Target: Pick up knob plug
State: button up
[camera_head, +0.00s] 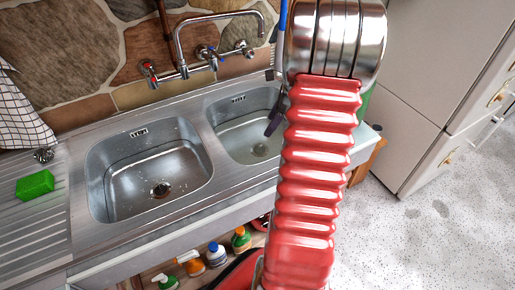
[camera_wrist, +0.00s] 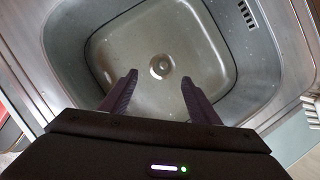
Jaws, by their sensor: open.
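A small round shape with a pale centre, which looks like the knob plug (camera_wrist: 161,67), sits at the drain in the floor of the right sink basin (camera_wrist: 75,30). The basin seems to hold shallow, murky water. In the head view the same round shape (camera_head: 260,150) is small and dim at the bottom of the right basin (camera_head: 222,112). My gripper (camera_wrist: 158,92) is open and empty, its two dark fingers spread apart above the basin, with the round shape beyond and between the fingertips. In the head view my arm hides most of my gripper (camera_head: 273,122).
The left basin (camera_head: 110,165) has an open-looking drain. A tap (camera_head: 180,50) rises behind the basins. A green sponge (camera_head: 35,185) and a small steel scourer-like thing (camera_head: 43,155) lie at the left. Bottles (camera_head: 216,255) stand below. The basin walls surround my fingers' view.

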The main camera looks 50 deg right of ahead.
jog(key=shift+s+d+f+m, duration=0.3)
jog(key=shift+d+f, duration=0.1)
jog(key=shift+d, duration=0.1)
jog(key=shift+s+d+f+m, duration=0.15)
jog(key=shift+d+f+m, duration=0.2)
jog(key=shift+d, duration=0.15)
send_near(261, 144)
jog(key=shift+x, duration=2.25)
jog(key=shift+s+d+f, duration=0.1)
jog(key=shift+d+f, duration=0.05)
jog(key=shift+d, duration=0.05)
jog(key=shift+x, duration=2.6)
jog(key=shift+a, duration=0.2)
jog(key=c, duration=1.1)
